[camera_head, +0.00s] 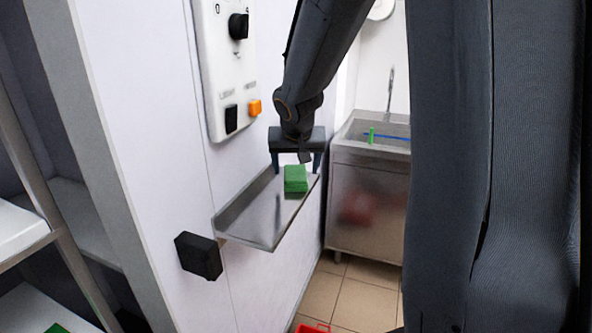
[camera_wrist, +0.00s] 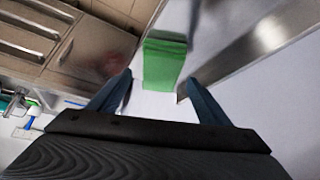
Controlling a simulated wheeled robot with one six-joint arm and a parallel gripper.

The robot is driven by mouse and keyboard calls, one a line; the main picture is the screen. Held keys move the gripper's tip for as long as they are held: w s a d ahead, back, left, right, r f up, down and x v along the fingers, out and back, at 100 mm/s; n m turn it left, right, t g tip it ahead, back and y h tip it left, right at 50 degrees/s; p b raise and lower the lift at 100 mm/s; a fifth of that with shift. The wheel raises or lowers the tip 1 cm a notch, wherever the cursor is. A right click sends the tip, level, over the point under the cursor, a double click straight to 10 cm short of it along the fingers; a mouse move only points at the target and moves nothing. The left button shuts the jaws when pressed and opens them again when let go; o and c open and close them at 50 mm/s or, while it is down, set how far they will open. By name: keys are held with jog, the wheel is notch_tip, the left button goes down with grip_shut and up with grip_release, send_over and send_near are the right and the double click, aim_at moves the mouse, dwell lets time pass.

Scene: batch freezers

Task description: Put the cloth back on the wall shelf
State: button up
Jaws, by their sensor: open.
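The green folded cloth (camera_head: 295,179) lies on the metal wall shelf (camera_head: 262,219), toward its far end. It also shows in the wrist view (camera_wrist: 164,62), ahead of and between my fingers. My gripper (camera_head: 297,170) is open above the far end of the shelf, with its fingers pointing down around the cloth's area. In the wrist view the fingers (camera_wrist: 158,88) stand apart with a gap on each side of the cloth, and nothing is held. I cannot tell whether a finger touches the shelf.
A control panel (camera_head: 225,65) with a knob and buttons is on the wall above the shelf. A black box (camera_head: 198,256) sticks out below it. A steel sink unit (camera_head: 366,190) stands behind. A red container (camera_head: 312,328) shows on the tiled floor.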

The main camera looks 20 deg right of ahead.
jog(key=v, duration=1)
jog(key=shift+b, duration=0.3)
